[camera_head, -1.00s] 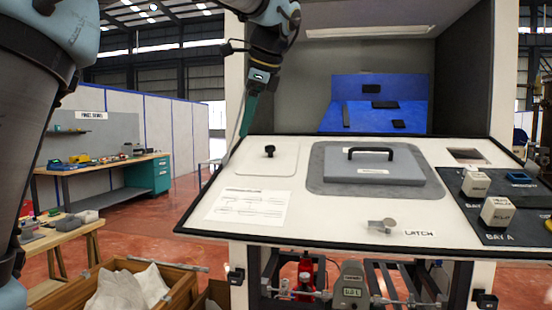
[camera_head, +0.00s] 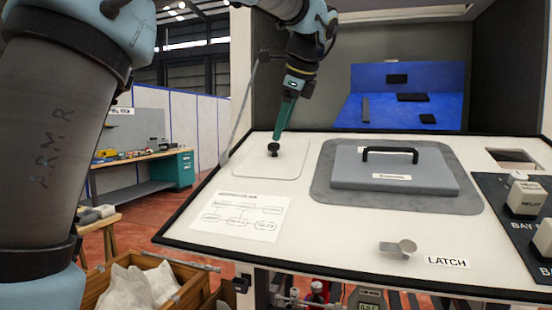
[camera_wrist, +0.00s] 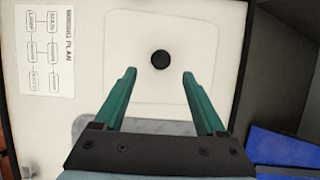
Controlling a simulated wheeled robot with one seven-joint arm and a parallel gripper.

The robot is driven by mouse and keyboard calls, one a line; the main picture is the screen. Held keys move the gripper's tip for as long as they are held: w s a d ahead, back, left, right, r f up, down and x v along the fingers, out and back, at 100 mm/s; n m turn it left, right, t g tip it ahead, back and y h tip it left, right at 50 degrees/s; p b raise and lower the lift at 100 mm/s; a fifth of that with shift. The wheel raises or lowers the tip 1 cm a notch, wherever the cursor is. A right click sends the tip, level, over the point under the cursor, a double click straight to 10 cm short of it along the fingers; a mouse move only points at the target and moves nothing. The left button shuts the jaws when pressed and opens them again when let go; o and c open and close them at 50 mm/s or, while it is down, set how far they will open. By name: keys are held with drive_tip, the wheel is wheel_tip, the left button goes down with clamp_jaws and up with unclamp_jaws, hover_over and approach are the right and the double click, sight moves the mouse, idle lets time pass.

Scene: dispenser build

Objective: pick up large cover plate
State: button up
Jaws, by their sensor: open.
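Two plates with handles lie on the sloping white panel. The larger is a thick grey plate (camera_head: 400,172) with a black bar handle (camera_head: 390,151), on a darker grey surround right of centre. The smaller is a thin white plate (camera_head: 262,163) with a round black knob (camera_head: 274,149), at the left; it also shows in the wrist view (camera_wrist: 200,25). My gripper (camera_head: 279,132) is open and empty over the white plate, near its knob. In the wrist view, the knob (camera_wrist: 160,59) lies between and just beyond the fingertips (camera_wrist: 159,72). Contact cannot be told.
A latch knob (camera_head: 399,247) sits on the front of the panel. A printed plan sheet (camera_head: 240,217) lies at the left. Labelled white blocks (camera_head: 525,198) stand on a black bay at the right. A blue board (camera_head: 400,95) with dark parts is at the back.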

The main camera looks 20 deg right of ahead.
sight(274, 144)
drive_tip(key=shift+p+x, duration=0.65)
drive_tip(key=shift+x, duration=2)
drive_tip(key=shift+w+a+r, duration=0.1)
drive_tip(key=shift+w+a, duration=0.05)
clamp_jaws()
